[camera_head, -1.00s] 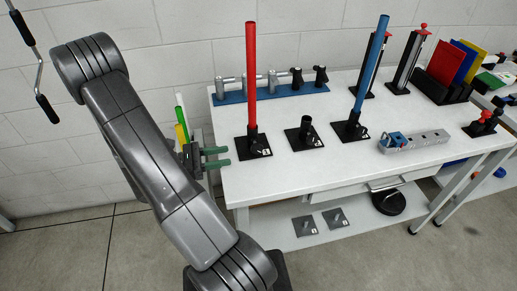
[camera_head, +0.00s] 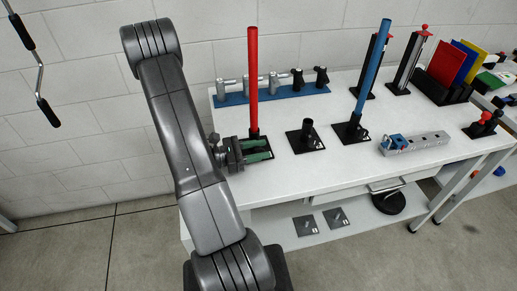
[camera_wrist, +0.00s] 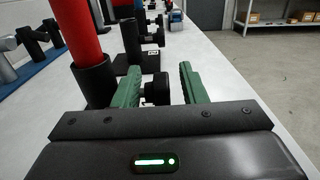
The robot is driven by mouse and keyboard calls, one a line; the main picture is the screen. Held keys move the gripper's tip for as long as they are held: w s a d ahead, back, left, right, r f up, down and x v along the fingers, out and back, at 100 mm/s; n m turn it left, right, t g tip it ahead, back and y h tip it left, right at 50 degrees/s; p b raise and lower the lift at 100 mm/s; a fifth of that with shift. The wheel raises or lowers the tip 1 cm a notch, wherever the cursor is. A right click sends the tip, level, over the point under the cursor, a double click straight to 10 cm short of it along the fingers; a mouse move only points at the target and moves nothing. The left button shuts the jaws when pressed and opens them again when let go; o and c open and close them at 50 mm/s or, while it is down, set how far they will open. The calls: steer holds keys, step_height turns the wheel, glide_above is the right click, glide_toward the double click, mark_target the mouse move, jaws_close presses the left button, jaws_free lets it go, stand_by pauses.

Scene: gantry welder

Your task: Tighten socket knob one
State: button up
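A red tube (camera_head: 253,75) stands upright in a black socket at the left front of the table. In the wrist view, the red tube (camera_wrist: 84,35) stands in the black socket (camera_wrist: 96,80), and a black knob (camera_wrist: 157,90) sticks out from its side. My gripper (camera_head: 264,149) has reached the front of this socket and hides the knob and most of the base plate in the head view. In the wrist view, my gripper (camera_wrist: 159,75) has its green fingers apart, with the knob between them. A gap shows right of the knob; contact on the left is unclear.
An empty black socket (camera_head: 306,134) stands to the right, then one holding a blue tube (camera_head: 373,68). A blue rail (camera_head: 270,96) with several fittings lies behind. A grey block (camera_head: 416,143) lies further right. The table front (camera_head: 300,170) is clear.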

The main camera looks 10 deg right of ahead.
jaws_close()
steer(key=shift+y, duration=0.3)
steer(key=y, duration=0.1)
steer(key=y+p, duration=0.1)
steer(key=y, duration=0.2)
steer(key=shift+d+r, duration=0.1)
steer(key=shift+d, duration=0.15)
steer(key=shift+d+y+p, duration=0.1)
steer(key=shift+y+p, duration=0.65)
steer(key=shift+y, duration=1.35)
steer(key=shift+f, duration=0.25)
